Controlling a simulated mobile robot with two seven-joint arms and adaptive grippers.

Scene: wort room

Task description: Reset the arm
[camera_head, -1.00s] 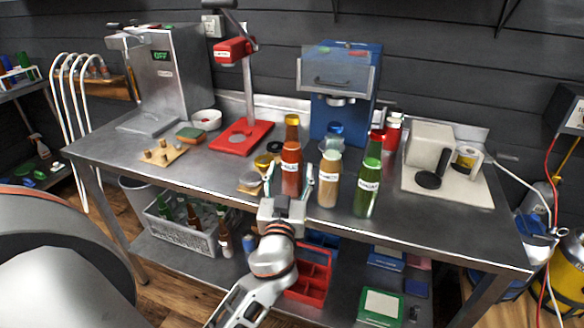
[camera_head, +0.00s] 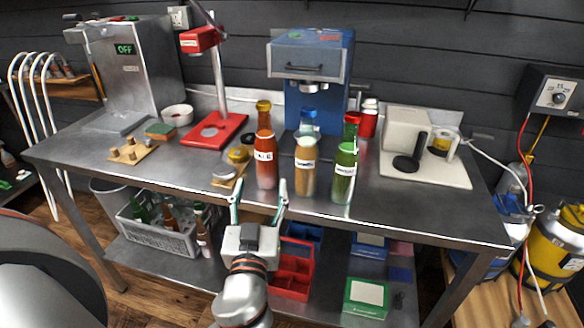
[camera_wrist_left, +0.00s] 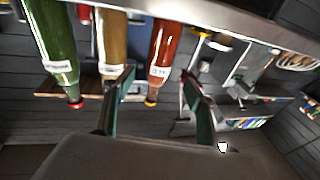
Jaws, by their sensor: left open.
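My left gripper (camera_head: 258,210) is open and empty in the head view, in front of the steel table's (camera_head: 400,208) front edge. A red-brown bottle (camera_head: 266,160) with a yellow cap stands upright on the table just beyond the fingers, apart from them. An amber bottle (camera_head: 305,170) and a green bottle (camera_head: 344,172) stand to its right. The left wrist view is upside down and shows the open fingers (camera_wrist_left: 155,88) with the red-brown bottle (camera_wrist_left: 163,50), the amber bottle (camera_wrist_left: 112,45) and the green bottle (camera_wrist_left: 52,45) beyond. My right gripper is not in view.
A blue machine (camera_head: 310,75) and a red press (camera_head: 215,130) stand at the back of the table. A grey crate (camera_head: 165,238) with bottles and a red caddy (camera_head: 290,275) sit on the lower shelf. A white tray (camera_head: 440,175) lies at the right.

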